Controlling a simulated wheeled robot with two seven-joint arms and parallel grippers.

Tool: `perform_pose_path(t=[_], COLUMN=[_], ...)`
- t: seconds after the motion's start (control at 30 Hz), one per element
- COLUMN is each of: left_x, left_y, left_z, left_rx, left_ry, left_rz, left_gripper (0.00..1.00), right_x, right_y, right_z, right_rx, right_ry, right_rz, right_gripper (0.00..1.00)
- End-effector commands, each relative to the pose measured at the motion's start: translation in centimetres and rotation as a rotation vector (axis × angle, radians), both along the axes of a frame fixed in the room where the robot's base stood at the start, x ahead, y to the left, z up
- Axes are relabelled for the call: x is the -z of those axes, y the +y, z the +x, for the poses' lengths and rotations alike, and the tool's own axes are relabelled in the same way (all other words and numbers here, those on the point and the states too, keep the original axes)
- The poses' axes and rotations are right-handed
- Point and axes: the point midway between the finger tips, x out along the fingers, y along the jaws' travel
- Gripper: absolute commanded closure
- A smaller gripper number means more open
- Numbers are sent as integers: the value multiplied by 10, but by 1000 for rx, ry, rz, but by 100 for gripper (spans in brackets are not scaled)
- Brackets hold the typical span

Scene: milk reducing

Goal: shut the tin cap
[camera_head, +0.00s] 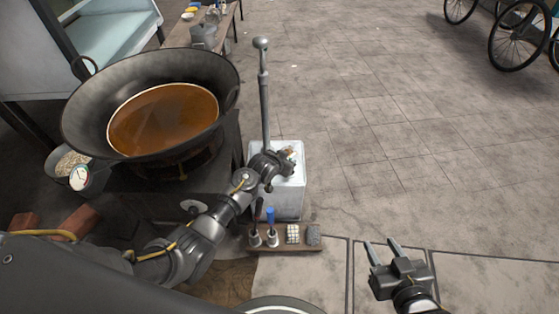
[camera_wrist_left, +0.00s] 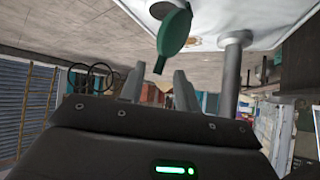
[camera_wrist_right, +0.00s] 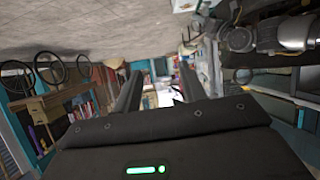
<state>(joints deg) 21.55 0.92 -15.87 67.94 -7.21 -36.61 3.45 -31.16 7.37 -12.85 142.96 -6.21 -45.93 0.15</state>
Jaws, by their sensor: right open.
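The tin (camera_head: 287,197), a pale box-shaped can, stands on the floor right of the stove. My left gripper (camera_head: 286,160) is over its top and partly hides it; the cap cannot be made out in the head view. In the left wrist view, a green piece (camera_wrist_left: 174,32), which looks like the cap, hangs by a white surface (camera_wrist_left: 270,20), its tip near the gap between my fingers. My left fingers (camera_wrist_left: 158,85) look apart with nothing clearly between them. My right gripper (camera_head: 384,254) is open and empty over the floor, away from the tin.
A wide pan (camera_head: 80,112) of brown liquid (camera_head: 165,120) sits left of my left arm. An upright metal rod (camera_head: 264,100) stands behind my left gripper. A small wooden tray (camera_head: 285,247) with bottles and blocks lies before the tin.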

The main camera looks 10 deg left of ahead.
Motion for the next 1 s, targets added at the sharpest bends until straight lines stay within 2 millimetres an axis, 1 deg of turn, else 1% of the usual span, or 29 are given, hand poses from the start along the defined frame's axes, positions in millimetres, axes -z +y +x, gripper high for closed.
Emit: perform_pose_path(t=[0.03, 0.2, 0.3, 0.5, 0.7, 1.0], left_x=[-8, -23, -31, -44, -49, -50], left_y=[2, 8, 10, 15, 17, 17], left_z=[-6, -24, -34, -50, -58, -59], left_rx=[0, -1, -1, 1, 1, 1], left_ry=[-1, 0, 0, 0, 1, 0], left_rz=[0, 0, -1, 0, 0, -1], left_gripper=[67, 67, 67, 67, 67, 67], right_x=[5, 33, 46, 61, 66, 68], right_y=[-7, -34, -48, -68, -77, -78], right_z=[-5, -27, -43, -72, -87, -90], right_rx=[19, 80, 113, 159, 182, 185], right_ry=[63, 289, 412, 598, 687, 704], right_rz=[-23, -97, -133, -179, -198, -201], right_gripper=[59, 59, 59, 59, 59, 59])
